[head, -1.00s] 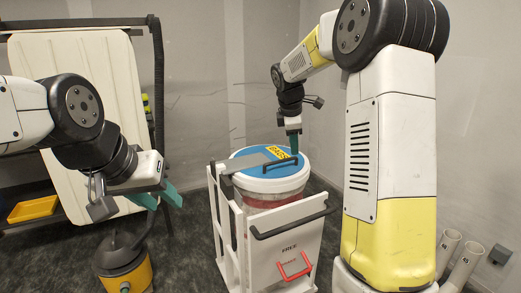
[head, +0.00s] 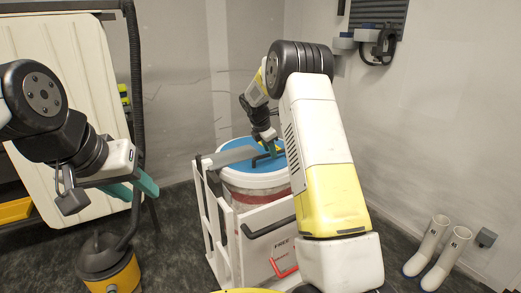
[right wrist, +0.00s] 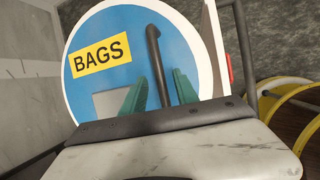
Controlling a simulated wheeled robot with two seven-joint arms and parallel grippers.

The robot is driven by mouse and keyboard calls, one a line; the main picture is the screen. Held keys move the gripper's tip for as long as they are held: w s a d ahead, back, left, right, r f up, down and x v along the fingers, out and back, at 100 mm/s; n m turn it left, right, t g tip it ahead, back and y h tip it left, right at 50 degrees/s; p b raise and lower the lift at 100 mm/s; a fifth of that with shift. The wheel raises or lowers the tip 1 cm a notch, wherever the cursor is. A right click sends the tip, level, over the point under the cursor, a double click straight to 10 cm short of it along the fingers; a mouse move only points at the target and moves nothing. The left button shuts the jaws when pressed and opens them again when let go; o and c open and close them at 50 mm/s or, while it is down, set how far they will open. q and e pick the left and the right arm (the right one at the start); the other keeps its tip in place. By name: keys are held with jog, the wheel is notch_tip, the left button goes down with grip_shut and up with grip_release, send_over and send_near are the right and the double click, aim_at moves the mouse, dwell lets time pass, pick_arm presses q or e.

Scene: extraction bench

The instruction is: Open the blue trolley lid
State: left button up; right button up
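The blue trolley lid (head: 233,146), with a white rim, lies flat and closed on the round drum in the white trolley (head: 222,235). It also fills the right wrist view (right wrist: 105,30), with a yellow BAGS label (right wrist: 100,55) and a black bar handle (right wrist: 153,48). My right gripper (head: 270,151) is down at the lid's handle. In the right wrist view its teal fingers (right wrist: 160,92) are apart, one on each side of the handle, with gaps visible. My left gripper (head: 133,188) is open and empty, left of the trolley.
A yellow and black vacuum (head: 112,272) stands on the floor at front left. A pale panel (head: 65,95) leans behind my left arm. White boots (head: 440,253) stand at right. A grey plate (head: 230,156) lies across the lid's left part.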

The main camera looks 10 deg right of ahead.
jog(key=shift+f, duration=0.1)
grip_shut()
dwell(1.4)
